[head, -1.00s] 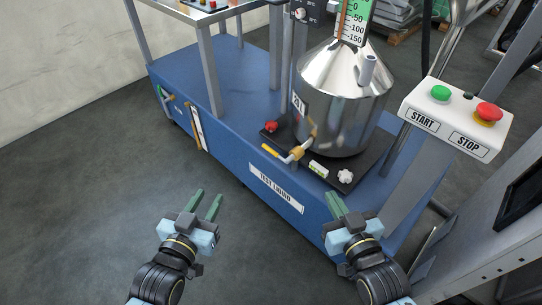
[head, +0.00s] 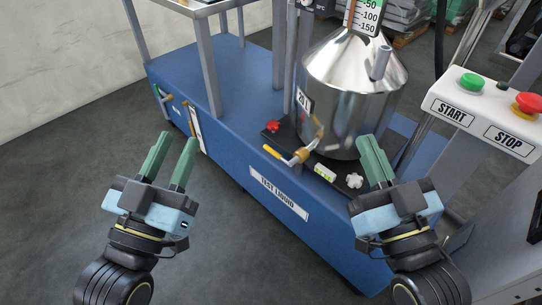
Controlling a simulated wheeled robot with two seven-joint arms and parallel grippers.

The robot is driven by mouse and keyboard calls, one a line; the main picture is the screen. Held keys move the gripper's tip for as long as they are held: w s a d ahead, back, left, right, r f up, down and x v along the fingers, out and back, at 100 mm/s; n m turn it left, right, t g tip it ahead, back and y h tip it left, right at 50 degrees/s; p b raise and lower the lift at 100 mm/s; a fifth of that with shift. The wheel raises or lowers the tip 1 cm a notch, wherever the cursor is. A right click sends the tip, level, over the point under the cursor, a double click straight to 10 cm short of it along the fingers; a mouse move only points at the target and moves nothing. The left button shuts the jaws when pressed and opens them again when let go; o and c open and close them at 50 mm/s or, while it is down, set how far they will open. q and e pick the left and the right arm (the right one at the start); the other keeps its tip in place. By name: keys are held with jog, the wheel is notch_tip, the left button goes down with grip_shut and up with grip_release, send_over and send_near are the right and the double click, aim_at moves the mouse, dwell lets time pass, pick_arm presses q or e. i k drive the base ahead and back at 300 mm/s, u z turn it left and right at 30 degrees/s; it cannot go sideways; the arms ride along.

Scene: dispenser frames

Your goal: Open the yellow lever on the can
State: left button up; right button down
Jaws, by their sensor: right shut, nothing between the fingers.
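The metal can (head: 347,95) stands on a black plate on the blue bench. The yellow lever (head: 273,152) sticks out to the left from the brass valve (head: 301,156) at the can's lower front. My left gripper (head: 168,160) is open and empty, left of the lever and nearer to me, over the floor. My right gripper (head: 373,160) has its green fingers together with nothing between them. It shows right of the valve, in front of the can's lower right side, apart from the lever.
The blue bench (head: 215,120) carries a "TEST LIQUID" label (head: 278,193). A red knob (head: 273,126), a level (head: 325,172) and a white knob (head: 354,181) sit around the can's base. A START/STOP box (head: 483,115) stands at the right. Grey posts rise behind.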

aim_at(275, 154)
jog(key=k, duration=1.35)
jog(key=u, duration=0.25)
jog(key=i, duration=0.3)
jog(key=u, duration=0.95)
jog(key=i, duration=0.95)
jog(key=z, duration=0.4)
jog(key=i, duration=0.75)
jog(key=z, duration=0.65)
